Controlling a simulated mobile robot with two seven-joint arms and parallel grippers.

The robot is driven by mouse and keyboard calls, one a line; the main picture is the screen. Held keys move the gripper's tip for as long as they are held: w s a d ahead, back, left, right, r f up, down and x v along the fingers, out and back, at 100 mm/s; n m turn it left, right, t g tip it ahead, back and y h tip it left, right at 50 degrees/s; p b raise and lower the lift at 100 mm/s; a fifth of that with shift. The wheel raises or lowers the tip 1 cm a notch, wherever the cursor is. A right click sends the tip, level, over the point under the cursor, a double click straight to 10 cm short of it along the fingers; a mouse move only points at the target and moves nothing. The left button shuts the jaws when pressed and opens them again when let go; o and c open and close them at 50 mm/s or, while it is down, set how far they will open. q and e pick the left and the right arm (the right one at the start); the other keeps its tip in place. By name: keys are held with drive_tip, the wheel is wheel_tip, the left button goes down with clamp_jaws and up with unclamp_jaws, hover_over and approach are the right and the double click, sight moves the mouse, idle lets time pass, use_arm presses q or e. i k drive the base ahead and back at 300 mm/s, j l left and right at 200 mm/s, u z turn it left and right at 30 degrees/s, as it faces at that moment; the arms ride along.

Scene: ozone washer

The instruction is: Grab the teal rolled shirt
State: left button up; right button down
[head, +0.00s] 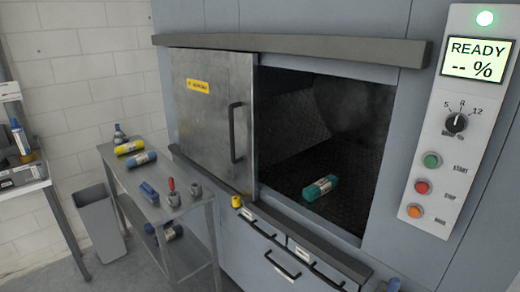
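The teal rolled shirt (320,187) lies on the dark floor of the washer chamber (345,205), near the front opening. It is a short roll with a pale label band around its middle. It lies slightly tilted across the picture, with its right end farther back. The sliding metal door (205,130) stands to the left, so the right part of the chamber is open. Neither of my grippers shows in the head view.
A metal side table (150,208) at the left holds yellow and blue rolls, small grey cups and a red item. A grey bin (100,225) stands beside it. Drawers with black handles (283,265) lie below the opening. The control panel (458,120) at right reads READY.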

sight(320, 187)
drive_tip(key=i+j+z, duration=0.3)
drive_tip(key=i+j, duration=0.25)
drive_tip(key=i, duration=0.2)
drive_tip(key=i+j+z, duration=0.35)
drive_tip(key=i+j, duration=0.35)
